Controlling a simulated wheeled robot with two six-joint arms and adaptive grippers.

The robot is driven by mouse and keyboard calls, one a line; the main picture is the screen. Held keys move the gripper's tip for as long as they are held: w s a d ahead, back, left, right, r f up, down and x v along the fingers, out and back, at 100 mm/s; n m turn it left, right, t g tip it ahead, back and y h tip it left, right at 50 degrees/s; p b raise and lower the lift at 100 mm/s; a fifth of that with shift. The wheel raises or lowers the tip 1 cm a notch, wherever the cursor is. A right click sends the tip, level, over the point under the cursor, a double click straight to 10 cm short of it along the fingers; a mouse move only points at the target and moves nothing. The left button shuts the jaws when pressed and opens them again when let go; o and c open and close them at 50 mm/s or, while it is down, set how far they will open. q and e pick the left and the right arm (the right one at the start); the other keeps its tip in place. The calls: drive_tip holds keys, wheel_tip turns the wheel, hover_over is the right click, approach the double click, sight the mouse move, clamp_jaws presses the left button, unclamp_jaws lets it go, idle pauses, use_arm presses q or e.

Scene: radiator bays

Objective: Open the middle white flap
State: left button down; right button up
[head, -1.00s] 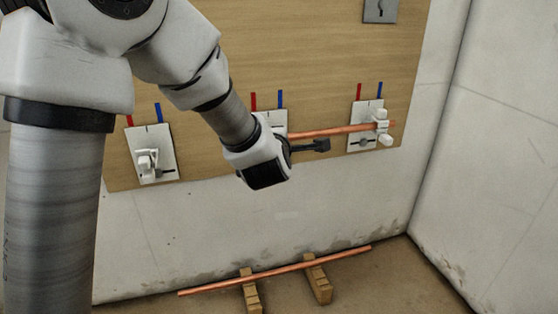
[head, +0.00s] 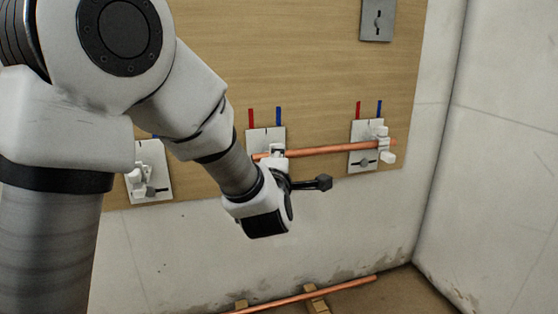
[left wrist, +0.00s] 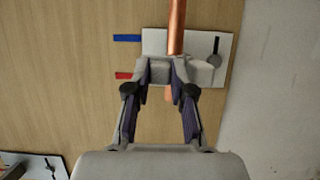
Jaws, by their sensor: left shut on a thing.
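The middle white plate (head: 258,140) is on the wooden board under a red and a blue mark. Its white flap (head: 277,150) is at the copper pipe (head: 330,149), near the pipe's left end. My left gripper (left wrist: 160,82) is shut on the flap (left wrist: 160,71), with a finger on each side. The pipe (left wrist: 176,28) runs up past the flap in the left wrist view, and a short end shows below it. In the head view my wrist hides the fingertips and the lower part of the plate. My right gripper is not in view.
The right plate (head: 358,132) has white clip parts around the pipe's other end. A left plate (head: 156,158) is partly behind my arm. A grey plate (head: 378,20) is at the top. Another copper pipe (head: 320,292) lies on wooden blocks on the floor. A wall closes the right side.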

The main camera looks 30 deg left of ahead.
use_arm(q)
drive_tip(key=c, duration=1)
unclamp_jaws()
drive_tip(key=v, duration=0.8)
